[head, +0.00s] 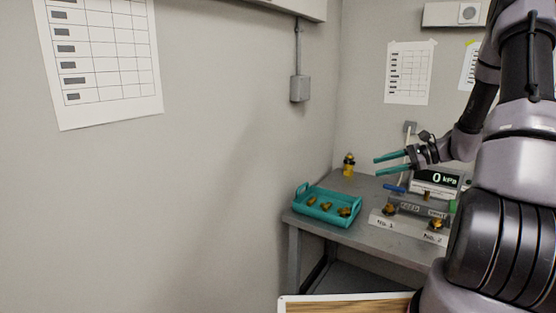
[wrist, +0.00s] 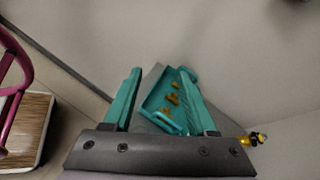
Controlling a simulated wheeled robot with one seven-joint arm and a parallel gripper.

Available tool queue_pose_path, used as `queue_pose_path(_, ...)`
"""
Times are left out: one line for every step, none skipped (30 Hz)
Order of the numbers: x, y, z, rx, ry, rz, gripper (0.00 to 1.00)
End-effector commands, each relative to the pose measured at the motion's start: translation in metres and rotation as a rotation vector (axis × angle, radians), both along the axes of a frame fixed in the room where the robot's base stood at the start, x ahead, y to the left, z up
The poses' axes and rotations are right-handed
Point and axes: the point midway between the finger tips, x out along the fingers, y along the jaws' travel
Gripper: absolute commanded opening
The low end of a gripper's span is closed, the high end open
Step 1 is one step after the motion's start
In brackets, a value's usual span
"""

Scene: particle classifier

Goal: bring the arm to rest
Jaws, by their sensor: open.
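My gripper (head: 393,165) has two teal fingers, spread apart with nothing between them. In the head view it is in the air above the grey table, to the left of the pressure display (head: 437,181) reading 0 kPa. In the wrist view my open gripper (wrist: 160,90) points toward the teal tray, which lies beyond and below the fingers. My arm comes in from the right side of the head view.
The teal tray (head: 318,212) holds several brass parts on the grey table (head: 362,232). A yellow and black item (head: 349,165) stands at the back. Brass fittings sit by the No. 1 and No. 2 labels. A wooden-topped surface (head: 345,304) is in front.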

Motion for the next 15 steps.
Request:
queue_pose_path(-0.009, 0.014, 0.021, -0.066, -0.026, 0.056, 0.57)
queue_pose_path(-0.015, 0.020, 0.030, -0.105, -0.037, 0.088, 0.57)
queue_pose_path(-0.023, 0.029, 0.042, -0.154, -0.052, 0.127, 0.57)
queue_pose_path(-0.030, 0.034, 0.051, -0.192, -0.065, 0.153, 0.57)
queue_pose_path(-0.036, 0.040, 0.059, -0.228, -0.079, 0.182, 0.57)
queue_pose_path(-0.046, 0.047, 0.070, -0.279, -0.098, 0.218, 0.57)
queue_pose_path(-0.053, 0.053, 0.078, -0.316, -0.113, 0.243, 0.57)
queue_pose_path(-0.060, 0.057, 0.086, -0.355, -0.130, 0.269, 0.57)
queue_pose_path(-0.069, 0.063, 0.095, -0.403, -0.150, 0.300, 0.57)
queue_pose_path(-0.077, 0.067, 0.103, -0.442, -0.168, 0.323, 0.57)
queue_pose_path(-0.085, 0.071, 0.110, -0.479, -0.186, 0.345, 0.57)
queue_pose_path(-0.094, 0.075, 0.119, -0.530, -0.210, 0.372, 0.57)
queue_pose_path(-0.102, 0.079, 0.126, -0.566, -0.229, 0.390, 0.57)
queue_pose_path(-0.110, 0.081, 0.132, -0.604, -0.250, 0.410, 0.57)
queue_pose_path(-0.120, 0.085, 0.141, -0.653, -0.278, 0.434, 0.57)
